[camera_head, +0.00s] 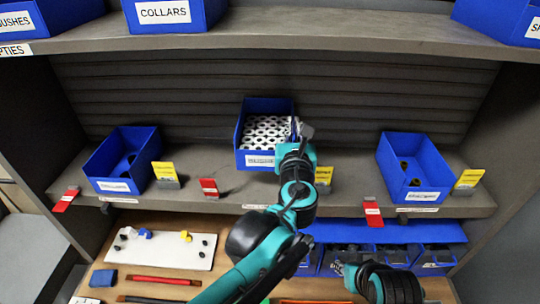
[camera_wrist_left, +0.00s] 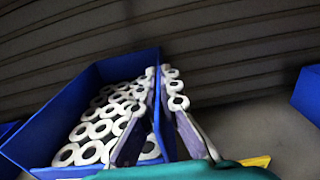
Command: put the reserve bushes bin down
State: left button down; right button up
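The reserve bushes bin (camera_head: 241,139) is a blue open box full of white rings, at the middle of the middle shelf in the head view. Its label is too small to read. In the left wrist view the bin (camera_wrist_left: 45,118) fills the left half. My left gripper (camera_head: 297,132) is at the bin's right wall. In the left wrist view the fingers (camera_wrist_left: 163,95) straddle this wall, one inside and one outside, and look closed on it. Whether the bin's base touches the shelf is hidden.
Blue bins stand on the middle shelf (camera_head: 228,196) at left (camera_head: 103,160) and right (camera_head: 394,166). Yellow cards (camera_head: 469,179) and red cards (camera_head: 209,187) line its front. More bins sit above. Below are a white board (camera_head: 140,250), tools and small blue bins.

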pick_arm(q)
jog(key=shift+f, duration=0.1)
jog(key=f, duration=0.3)
jog(key=f+b, duration=0.1)
jog(key=f, duration=0.2)
jog(key=f+b, duration=0.1)
jog(key=f, duration=0.1)
jog(key=shift+s+f, duration=0.25)
jog(key=shift+f, duration=0.15)
jog(key=shift+w+f, duration=0.1)
jog(key=shift+f, duration=0.15)
jog(key=shift+f, duration=0.1)
jog(key=c, duration=1.7)
grip_release()
